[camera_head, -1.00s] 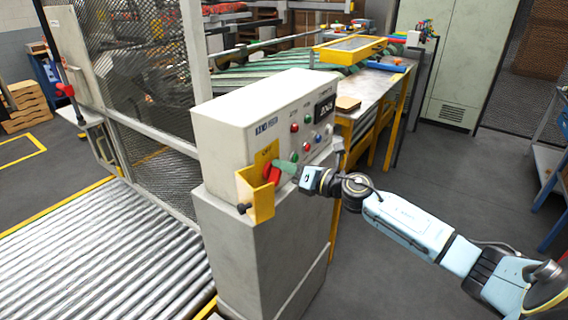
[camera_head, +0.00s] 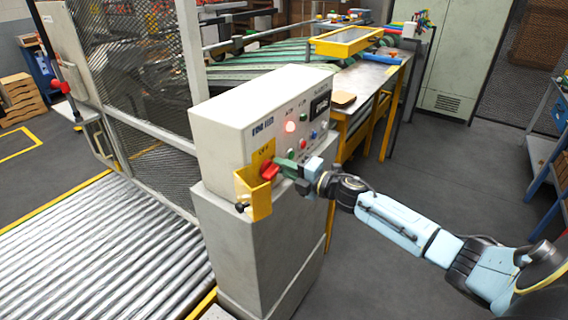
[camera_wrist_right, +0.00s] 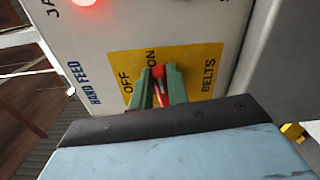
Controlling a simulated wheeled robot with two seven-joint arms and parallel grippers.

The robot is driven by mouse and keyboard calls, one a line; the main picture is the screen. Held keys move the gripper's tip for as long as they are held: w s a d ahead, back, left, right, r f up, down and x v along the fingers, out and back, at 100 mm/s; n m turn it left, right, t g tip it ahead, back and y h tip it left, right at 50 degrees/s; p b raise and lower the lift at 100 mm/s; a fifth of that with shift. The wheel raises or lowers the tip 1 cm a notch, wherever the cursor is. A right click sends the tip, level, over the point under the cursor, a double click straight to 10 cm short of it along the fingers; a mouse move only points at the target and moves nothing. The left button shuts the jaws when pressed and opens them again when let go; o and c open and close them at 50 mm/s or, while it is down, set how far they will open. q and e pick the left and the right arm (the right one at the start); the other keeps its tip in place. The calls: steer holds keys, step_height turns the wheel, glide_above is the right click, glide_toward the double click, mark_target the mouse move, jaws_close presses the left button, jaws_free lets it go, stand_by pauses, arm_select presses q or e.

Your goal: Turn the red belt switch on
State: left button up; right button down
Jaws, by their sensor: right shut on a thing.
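The red belt switch (camera_head: 268,170) sits on a yellow plate on the front of the white control box (camera_head: 215,135). In the right wrist view the red switch handle (camera_wrist_right: 158,73) lies between the green fingers, on a yellow plate (camera_wrist_right: 203,60) marked OFF, ON and BELTS. The handle's visible end is close to the word ON. My right gripper (camera_head: 277,168) is shut on the switch; it also shows in the right wrist view (camera_wrist_right: 161,88). The fingers hide part of the handle. My left gripper is not in view.
A yellow guard bracket (camera_head: 257,199) juts out just below and left of the switch. A red lamp (camera_head: 290,126) glows on the box. A mesh fence (camera_head: 150,110) and roller conveyor (camera_head: 110,250) are left. Open floor (camera_head: 430,180) lies right.

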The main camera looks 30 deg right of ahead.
steer(key=shift+f+m, duration=0.15)
steer(key=shift+m, duration=0.55)
steer(key=c, duration=1.4)
jaws_free()
steer(key=shift+o, duration=0.2)
steer(key=shift+f, duration=0.1)
steer(key=v, duration=1.3)
steer(key=shift+s+b, duration=0.2)
steer(key=shift+b, duration=0.2)
steer(key=shift+d, duration=0.1)
